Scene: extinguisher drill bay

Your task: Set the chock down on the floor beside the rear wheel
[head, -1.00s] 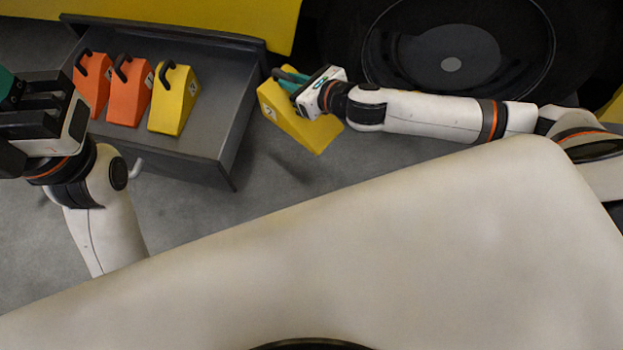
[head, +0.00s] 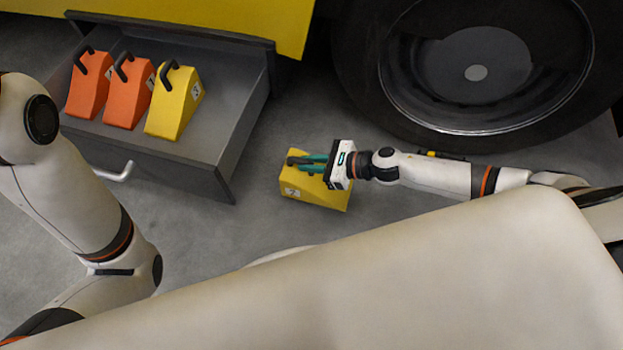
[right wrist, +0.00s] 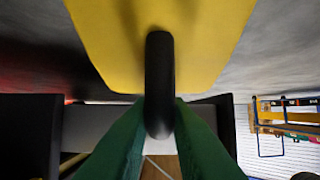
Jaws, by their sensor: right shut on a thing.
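A yellow chock (head: 318,194) with a white label and a black handle is in the middle of the head view, between the open drawer and the large black wheel (head: 480,118). My right gripper (head: 306,164) is shut on its handle. In the right wrist view the black handle (right wrist: 159,80) is between the green fingers, with the yellow body (right wrist: 215,40) beyond. The chock is low, close to the floor; I cannot tell whether it touches. A gap of floor separates it from the tyre. My left arm shows at the left, but its gripper is out of view.
An open grey drawer (head: 226,125) holds two orange chocks (head: 88,88) and one yellow chock (head: 172,104). Its front has a pale handle (head: 116,173). A yellow body panel (head: 250,20) is above it. Grey floor (head: 240,225) is clear around the held chock.

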